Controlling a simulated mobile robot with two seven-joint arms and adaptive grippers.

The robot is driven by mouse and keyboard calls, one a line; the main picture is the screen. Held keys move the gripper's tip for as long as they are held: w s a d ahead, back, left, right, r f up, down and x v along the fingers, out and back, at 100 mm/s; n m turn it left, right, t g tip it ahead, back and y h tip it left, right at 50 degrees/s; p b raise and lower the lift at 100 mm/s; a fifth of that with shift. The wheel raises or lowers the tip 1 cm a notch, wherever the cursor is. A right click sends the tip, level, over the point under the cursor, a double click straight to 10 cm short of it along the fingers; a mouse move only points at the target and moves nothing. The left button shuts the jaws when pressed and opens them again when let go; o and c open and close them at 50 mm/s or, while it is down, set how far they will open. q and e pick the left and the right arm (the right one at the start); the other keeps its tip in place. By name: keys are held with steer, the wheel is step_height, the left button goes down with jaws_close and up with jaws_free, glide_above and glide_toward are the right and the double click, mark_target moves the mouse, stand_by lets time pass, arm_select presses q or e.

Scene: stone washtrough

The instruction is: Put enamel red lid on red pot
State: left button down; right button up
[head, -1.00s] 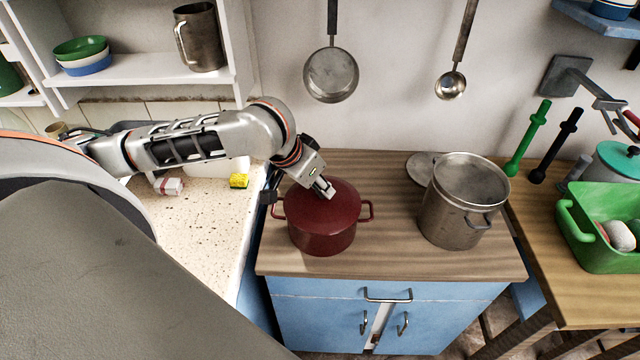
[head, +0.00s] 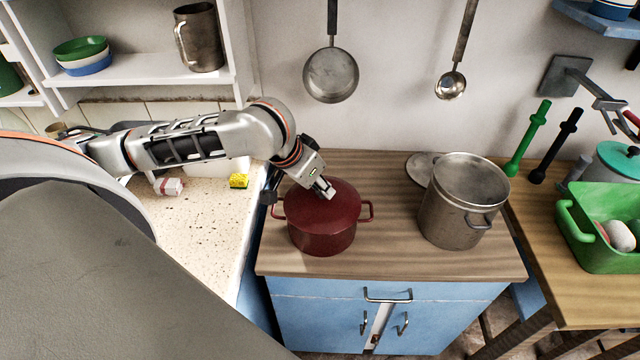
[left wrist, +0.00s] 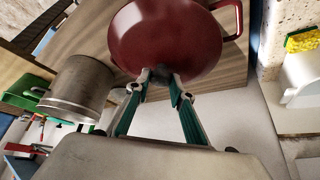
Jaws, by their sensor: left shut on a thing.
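The red pot (head: 322,238) stands on the wooden top of the blue cabinet, with a side handle showing at left and right. The red enamel lid (head: 345,195) lies over the pot's mouth; I see no clear gap between lid and rim. My left gripper (head: 326,192) reaches in from the left and is shut on the lid's knob at the top. My right gripper is in no view.
A steel pot (head: 465,205) stands to the right on the same wooden top, with a flat grey lid (head: 421,167) behind it. A green tub (head: 600,245) is further right. A pan (head: 331,75) and a ladle (head: 450,85) hang on the wall. A yellow sponge (head: 239,181) lies left on the counter.

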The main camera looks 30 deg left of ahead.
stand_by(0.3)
arm_select(q)
steer(key=c, duration=2.2)
jaws_free()
steer(key=o, duration=0.5)
steer(key=shift+o, duration=0.4)
steer(key=o, duration=0.4)
steer(key=shift+o, duration=0.2)
